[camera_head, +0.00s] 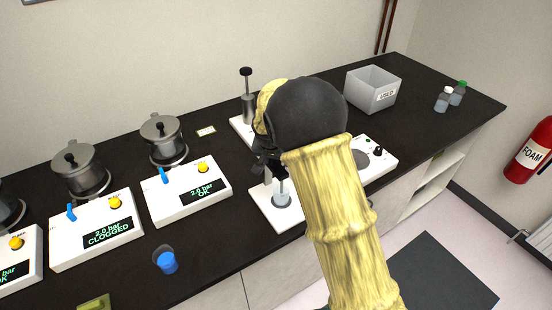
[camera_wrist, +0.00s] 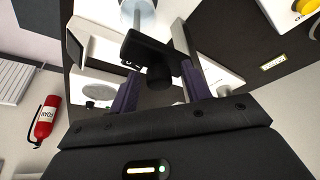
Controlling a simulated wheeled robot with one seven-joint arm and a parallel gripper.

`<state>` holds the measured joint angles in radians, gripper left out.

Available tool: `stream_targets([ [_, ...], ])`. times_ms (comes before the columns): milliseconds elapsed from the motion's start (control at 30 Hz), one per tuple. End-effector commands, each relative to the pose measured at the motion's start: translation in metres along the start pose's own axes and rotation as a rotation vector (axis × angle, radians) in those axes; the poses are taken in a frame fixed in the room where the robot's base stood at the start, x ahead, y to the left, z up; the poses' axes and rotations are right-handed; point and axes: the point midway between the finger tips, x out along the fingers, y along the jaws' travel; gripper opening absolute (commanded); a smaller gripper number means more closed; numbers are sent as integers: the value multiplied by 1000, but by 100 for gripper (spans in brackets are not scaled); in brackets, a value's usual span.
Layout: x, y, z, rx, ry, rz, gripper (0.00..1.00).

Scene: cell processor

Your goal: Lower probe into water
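The probe is a black arm with a round knob (camera_wrist: 158,76) and a thin rod (camera_wrist: 137,24) pointing at a clear beaker (camera_wrist: 146,6). In the head view the beaker (camera_head: 282,198) stands on a white base (camera_head: 261,213) near the counter's front. My gripper (camera_wrist: 156,82) has its two dark purple fingers spread on either side of the knob, with gaps showing beside it. Whether a fingertip touches the probe arm is unclear. In the head view my wrist and forearm hide much of the probe. The water level cannot be made out.
White units with displays, one reading CLOGGED (camera_head: 107,233), and metal pots (camera_head: 79,170) stand to the left. A grey bin (camera_head: 371,90) and small bottles (camera_head: 444,99) are at the back right. A fire extinguisher (camera_head: 530,150) hangs right.

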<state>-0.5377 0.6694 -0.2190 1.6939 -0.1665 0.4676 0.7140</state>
Motion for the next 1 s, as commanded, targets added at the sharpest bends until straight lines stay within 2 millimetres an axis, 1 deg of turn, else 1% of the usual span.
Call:
stream_targets([
  [267,-3,0,-1,1,3,-1,48],
  [367,-10,0,-2,1,5,-2,48],
  [467,-23,-1,-2,1,6,-4,48],
  [667,-60,1,-2,3,7,-4,48],
  [1000,-128,2,-2,5,6,-3,48],
])
